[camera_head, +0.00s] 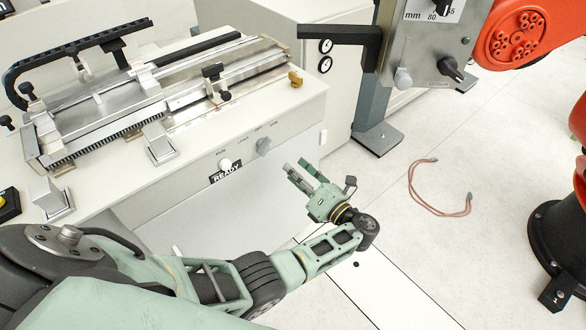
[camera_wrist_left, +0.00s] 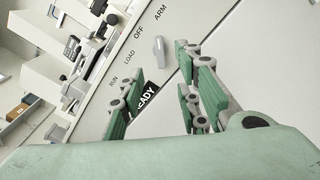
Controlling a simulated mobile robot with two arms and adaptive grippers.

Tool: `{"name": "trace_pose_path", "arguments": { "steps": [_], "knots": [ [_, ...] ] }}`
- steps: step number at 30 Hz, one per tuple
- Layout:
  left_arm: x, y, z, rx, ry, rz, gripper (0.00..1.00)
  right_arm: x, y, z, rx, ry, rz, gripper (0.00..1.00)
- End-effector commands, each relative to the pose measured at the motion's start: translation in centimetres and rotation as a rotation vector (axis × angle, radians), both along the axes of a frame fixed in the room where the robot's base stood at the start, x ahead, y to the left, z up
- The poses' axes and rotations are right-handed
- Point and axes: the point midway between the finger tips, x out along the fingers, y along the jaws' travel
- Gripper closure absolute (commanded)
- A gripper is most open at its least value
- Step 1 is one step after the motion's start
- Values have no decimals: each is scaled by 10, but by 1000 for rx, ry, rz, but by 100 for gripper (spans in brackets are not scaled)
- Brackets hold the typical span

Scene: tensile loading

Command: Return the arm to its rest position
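My left arm comes in from the lower left in the head view, and its green left gripper (camera_head: 304,175) hangs in free air in front of the white machine cabinet (camera_head: 200,222). The gripper is open and empty, with a clear gap between its fingers. In the left wrist view the open fingers (camera_wrist_left: 160,105) frame part of the cabinet's front panel, with a selector knob (camera_wrist_left: 161,50) and a READY label (camera_wrist_left: 146,97). The label and knob also show in the head view, to the left of the gripper and apart from it. My right gripper is not in view.
A metal rail fixture (camera_head: 165,90) sits on the cabinet top. A grey instrument head (camera_head: 430,45) stands at the upper right. An orange robot arm (camera_head: 515,35) with a black base is at the right. A reddish cable (camera_head: 437,208) lies on the open, pale floor.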

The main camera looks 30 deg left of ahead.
Motion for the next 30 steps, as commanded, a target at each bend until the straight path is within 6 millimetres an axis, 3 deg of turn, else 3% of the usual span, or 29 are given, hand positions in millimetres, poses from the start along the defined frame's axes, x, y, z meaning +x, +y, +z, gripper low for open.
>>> {"name": "trace_pose_path", "arguments": {
  "steps": [11,14,17,20,24,26,30],
  "knots": [
    [-1,1,-2,-4,0,-1,69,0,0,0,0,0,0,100],
    [-6,4,-21,-48,2,-8,69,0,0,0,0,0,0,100],
    [-19,11,-66,-167,-5,-18,69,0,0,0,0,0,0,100],
    [-46,17,-132,-359,-33,-3,69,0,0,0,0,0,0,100],
    [-102,17,-225,-661,-111,90,69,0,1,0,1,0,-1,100],
    [-131,15,-262,-787,-157,159,69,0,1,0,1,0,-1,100],
    [-209,4,-337,-1068,-305,388,69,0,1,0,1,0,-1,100]
  ]
}}
